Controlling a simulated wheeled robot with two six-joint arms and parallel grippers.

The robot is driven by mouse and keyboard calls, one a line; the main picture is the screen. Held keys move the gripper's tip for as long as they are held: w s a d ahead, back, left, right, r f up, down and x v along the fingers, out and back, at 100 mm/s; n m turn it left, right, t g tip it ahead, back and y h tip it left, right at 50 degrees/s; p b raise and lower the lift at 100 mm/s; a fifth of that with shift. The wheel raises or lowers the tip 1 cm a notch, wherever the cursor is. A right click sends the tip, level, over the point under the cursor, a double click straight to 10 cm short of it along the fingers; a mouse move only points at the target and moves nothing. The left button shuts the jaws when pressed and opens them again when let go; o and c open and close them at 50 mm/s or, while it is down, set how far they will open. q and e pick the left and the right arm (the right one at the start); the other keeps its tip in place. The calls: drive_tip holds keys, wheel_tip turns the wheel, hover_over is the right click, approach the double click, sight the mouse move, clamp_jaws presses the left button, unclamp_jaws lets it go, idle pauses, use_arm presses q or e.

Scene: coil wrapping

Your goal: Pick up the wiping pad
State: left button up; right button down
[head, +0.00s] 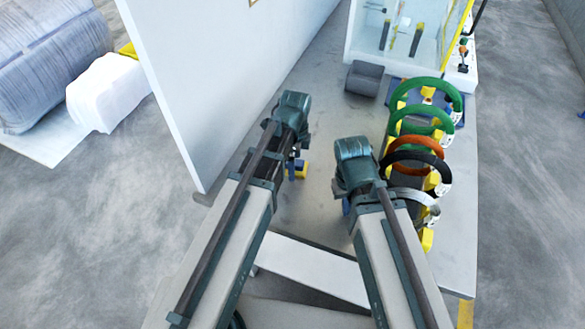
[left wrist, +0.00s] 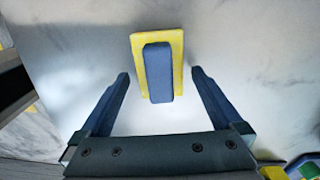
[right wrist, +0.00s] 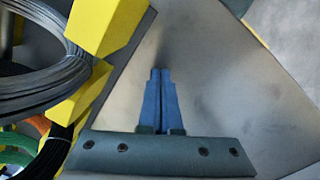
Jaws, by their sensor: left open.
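The wiping pad has a yellow base and a blue block handle. In the left wrist view the wiping pad (left wrist: 158,85) lies on the grey surface, centred between and just beyond the fingertips. My left gripper (left wrist: 160,75) is open, with one blue finger on each side and neither touching the pad. In the head view a yellow part of the pad (head: 301,170) shows beside my left wrist, which hides the rest. My right gripper (right wrist: 160,70) has its blue fingers together with nothing between them, above bare surface.
Green, orange, black and grey coils (head: 425,150) stand on yellow supports at the right of the table (head: 455,230). A pale panel (head: 225,70) rises on the left. The middle of the table is clear.

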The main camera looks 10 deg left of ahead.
use_arm(q)
drive_tip(key=c, duration=1.3)
drive_tip(key=shift+r, duration=0.1)
use_arm(e)
drive_tip(key=shift+r, duration=0.1)
